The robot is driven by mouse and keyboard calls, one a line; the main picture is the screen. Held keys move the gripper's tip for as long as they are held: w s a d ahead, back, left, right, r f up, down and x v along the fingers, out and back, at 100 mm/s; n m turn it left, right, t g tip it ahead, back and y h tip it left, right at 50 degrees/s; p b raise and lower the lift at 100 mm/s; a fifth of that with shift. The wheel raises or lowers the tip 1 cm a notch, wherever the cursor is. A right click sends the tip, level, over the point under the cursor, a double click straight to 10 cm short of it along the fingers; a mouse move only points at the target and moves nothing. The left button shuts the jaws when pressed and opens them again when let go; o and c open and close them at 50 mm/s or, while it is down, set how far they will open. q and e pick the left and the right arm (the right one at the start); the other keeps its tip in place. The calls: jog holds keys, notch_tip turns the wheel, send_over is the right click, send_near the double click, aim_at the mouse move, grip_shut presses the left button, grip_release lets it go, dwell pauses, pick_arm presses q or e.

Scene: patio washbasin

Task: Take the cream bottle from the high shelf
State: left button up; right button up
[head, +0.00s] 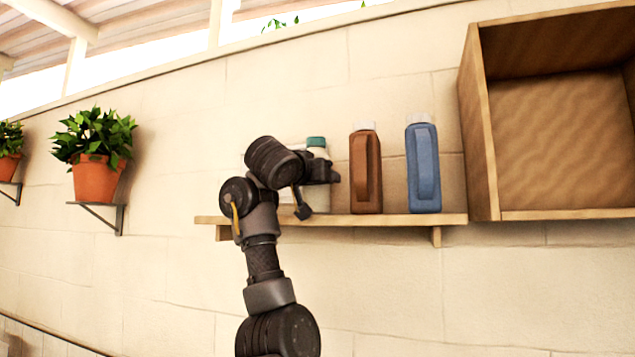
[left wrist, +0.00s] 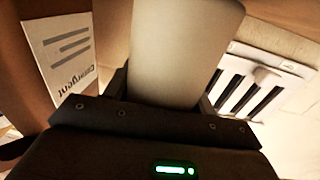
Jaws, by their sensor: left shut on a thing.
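The cream bottle, with a teal cap (head: 316,142), is at the left part of the wooden wall shelf (head: 350,219) in the head view. My arm and gripper hide most of its body. My left gripper (head: 318,172) is shut on the cream bottle, which fills the space between the fingers in the left wrist view (left wrist: 182,50). Whether the bottle's base touches the shelf is hidden. My right gripper is not in view.
A brown bottle (head: 365,172) stands close to the right of the gripper, its label showing in the left wrist view. A blue bottle (head: 423,168) stands further right, beside an open wooden box (head: 480,130).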

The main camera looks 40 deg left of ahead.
aim_at(319, 138)
pick_arm(q)
jog(key=r, duration=0.4)
jog(key=r+p, duration=0.1)
jog(key=r, duration=0.3)
jog(key=shift+s+r, duration=0.2)
jog(key=shift+r, duration=0.55)
jog(key=shift+w, duration=0.1)
